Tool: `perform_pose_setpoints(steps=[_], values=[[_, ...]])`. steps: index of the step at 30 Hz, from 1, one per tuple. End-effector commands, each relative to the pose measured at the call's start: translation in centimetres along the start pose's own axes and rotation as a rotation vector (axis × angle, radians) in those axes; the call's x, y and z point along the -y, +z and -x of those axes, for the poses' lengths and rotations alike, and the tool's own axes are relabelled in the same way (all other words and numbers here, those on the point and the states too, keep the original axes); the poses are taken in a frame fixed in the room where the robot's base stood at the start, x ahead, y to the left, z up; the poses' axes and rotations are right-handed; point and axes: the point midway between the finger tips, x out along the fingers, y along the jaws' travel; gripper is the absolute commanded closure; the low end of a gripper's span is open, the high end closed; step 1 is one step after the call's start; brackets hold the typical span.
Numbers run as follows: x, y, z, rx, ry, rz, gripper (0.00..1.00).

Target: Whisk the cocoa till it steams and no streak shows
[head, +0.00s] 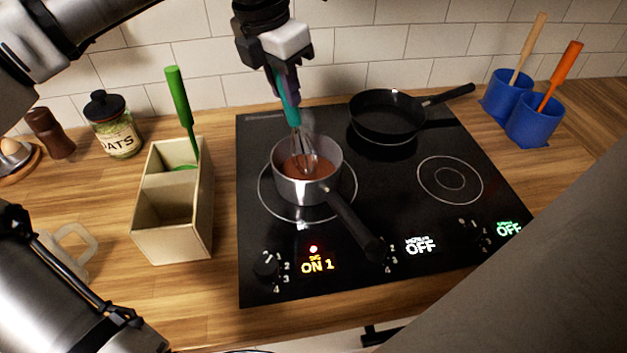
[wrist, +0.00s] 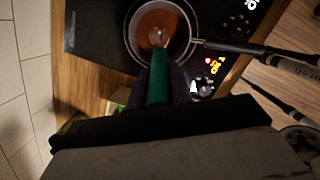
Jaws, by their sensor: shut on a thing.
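My gripper (head: 285,84) is shut on the teal handle of a whisk (head: 291,112). The whisk is tilted slightly, its wire head down in the brown cocoa (head: 317,169) inside a grey saucepan (head: 283,189). The saucepan sits on the front left ring of the black cooktop (head: 430,245), its dark handle pointing to the front right. The display below it reads ON 1 with a red light. A faint pale wisp shows above the pan. In the wrist view the cocoa (wrist: 150,29) looks reddish brown with a lighter patch near the whisk; whether streaks remain I cannot tell.
A black frying pan (head: 383,113) sits on the back ring. A beige divided box (head: 172,247) holds a green-handled utensil (head: 180,105) at left. An oats jar (head: 116,131) stands behind it. Two blue cups (head: 533,124) with utensils stand at back right. The front right ring (head: 450,181) is empty.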

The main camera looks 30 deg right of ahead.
Motion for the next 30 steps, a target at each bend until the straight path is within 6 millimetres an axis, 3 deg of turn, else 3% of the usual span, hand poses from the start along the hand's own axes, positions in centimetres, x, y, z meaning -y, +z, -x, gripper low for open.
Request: perform_pose_setpoints(steps=[8,30], values=[[0.0,0.1,0.6,0.0,0.0,0.0,1.0],[0.1,1.6,7.9,0.0,0.0,-0.001,1.0]])
